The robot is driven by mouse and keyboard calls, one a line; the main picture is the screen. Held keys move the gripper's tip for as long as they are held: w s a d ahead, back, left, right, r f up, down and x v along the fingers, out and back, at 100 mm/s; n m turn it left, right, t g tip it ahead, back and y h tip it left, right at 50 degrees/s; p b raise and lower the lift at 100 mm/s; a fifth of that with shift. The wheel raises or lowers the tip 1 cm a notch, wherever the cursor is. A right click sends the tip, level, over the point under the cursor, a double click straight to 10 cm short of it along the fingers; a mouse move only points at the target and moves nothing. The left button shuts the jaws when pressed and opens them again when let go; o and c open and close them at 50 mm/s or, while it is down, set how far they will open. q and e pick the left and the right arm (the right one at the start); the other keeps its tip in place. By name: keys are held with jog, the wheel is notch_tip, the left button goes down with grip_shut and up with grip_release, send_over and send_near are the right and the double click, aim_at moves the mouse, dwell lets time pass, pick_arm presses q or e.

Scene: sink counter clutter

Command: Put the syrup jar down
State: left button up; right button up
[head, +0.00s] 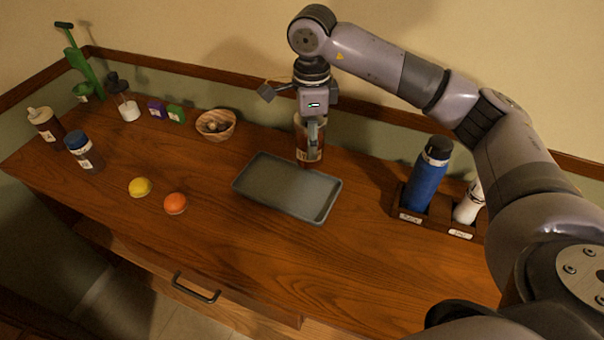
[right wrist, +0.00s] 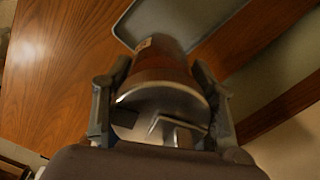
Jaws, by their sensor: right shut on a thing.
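The syrup jar (head: 304,147) is a brown jar with a pale label, held upright by my right gripper (head: 312,124) just behind the grey tray (head: 328,205). In the right wrist view the jar (right wrist: 160,62) sits between both fingers of the gripper (right wrist: 160,100), with its metallic top toward the camera. The tray edge (right wrist: 122,25) shows beyond it. I cannot tell whether the jar's base touches the counter. My left gripper is not in view.
A wooden bowl (head: 226,125), a lemon (head: 140,187) and an orange (head: 176,203) lie left of the tray. Bottles (head: 84,152) stand farther left. A rack with a blue bottle (head: 427,178) and a white bottle (head: 469,205) stands at right. The tray looks empty.

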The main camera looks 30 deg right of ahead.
notch_tip(320, 180, down, 12)
jog(key=shift+p, duration=1.25)
jog(key=shift+w+f, duration=0.1)
jog(key=shift+f, duration=0.15)
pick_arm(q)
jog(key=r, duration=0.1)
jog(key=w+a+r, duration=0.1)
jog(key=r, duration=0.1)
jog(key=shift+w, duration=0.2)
pick_arm(e)
jog(key=shift+f, duration=0.2)
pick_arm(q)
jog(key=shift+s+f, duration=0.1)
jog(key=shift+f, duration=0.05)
pick_arm(e)
jog(key=o, duration=1.5)
jog(key=shift+r, duration=0.15)
